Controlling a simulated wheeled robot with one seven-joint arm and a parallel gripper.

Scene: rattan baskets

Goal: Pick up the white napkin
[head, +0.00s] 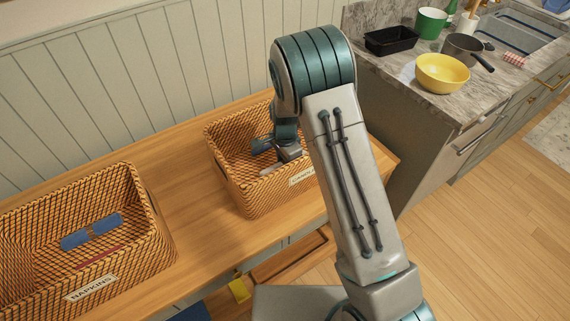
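My gripper (264,151) is down inside the right wicker basket (236,189), whose label is partly hidden by my arm. Its fingers are small and partly hidden, so I cannot tell whether they are open or shut. A small whitish piece (271,169) shows just below the gripper, inside that basket near its front wall. It may be the white napkin, but too little of it shows to be sure. No other white napkin is clearly visible.
The left basket (150,260), labelled NAPKINS, holds a blue rolled napkin (92,231) and something red. Both baskets stand on a wooden top (192,190) against a panelled wall. A yellow cloth-like thing (239,290) is below its front edge. A counter with a yellow bowl (442,73) is right.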

